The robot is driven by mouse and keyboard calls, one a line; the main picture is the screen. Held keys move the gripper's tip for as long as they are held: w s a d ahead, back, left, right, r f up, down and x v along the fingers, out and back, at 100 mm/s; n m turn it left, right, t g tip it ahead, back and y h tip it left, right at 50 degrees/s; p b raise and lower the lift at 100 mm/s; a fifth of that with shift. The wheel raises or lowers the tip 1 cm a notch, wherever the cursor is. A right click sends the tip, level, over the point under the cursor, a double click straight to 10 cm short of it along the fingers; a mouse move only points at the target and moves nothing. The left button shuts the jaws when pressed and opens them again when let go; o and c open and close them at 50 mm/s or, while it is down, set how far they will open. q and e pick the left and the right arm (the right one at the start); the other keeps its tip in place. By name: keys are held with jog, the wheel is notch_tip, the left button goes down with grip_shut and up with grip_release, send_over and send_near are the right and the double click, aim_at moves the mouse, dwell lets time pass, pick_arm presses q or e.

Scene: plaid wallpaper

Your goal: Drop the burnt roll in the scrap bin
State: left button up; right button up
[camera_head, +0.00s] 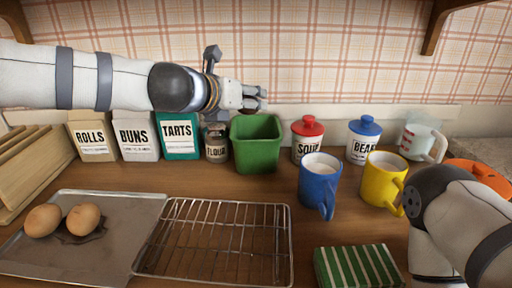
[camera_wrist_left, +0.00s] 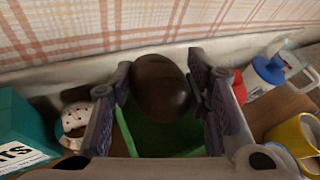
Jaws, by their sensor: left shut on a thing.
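My left gripper (camera_head: 253,97) reaches in from the left, high at the back of the counter. In the left wrist view its fingers (camera_wrist_left: 160,82) are shut on the burnt roll (camera_wrist_left: 162,92), a dark brown, rounded piece. The green scrap bin (camera_head: 257,152) stands open below the gripper near the wall. In the left wrist view the bin (camera_wrist_left: 127,138) shows below and around the roll, which hides much of its inside. In the head view the roll is mostly hidden by the gripper. My right arm shows at right, but its gripper is out of view.
Two paler rolls (camera_head: 83,218) lie on a metal tray (camera_head: 112,262) beside a wire rack (camera_head: 215,240). Packages and a flour jar (camera_head: 216,145) stand left of the bin. A soup jar (camera_head: 306,140), bean jar (camera_head: 362,141), blue mug (camera_head: 319,184) and yellow mug (camera_head: 382,180) stand right.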

pick_arm(q)
jog(key=shift+r, duration=0.25)
jog(key=o, duration=1.2)
jog(key=shift+s, duration=0.15)
jog(key=v, duration=1.2)
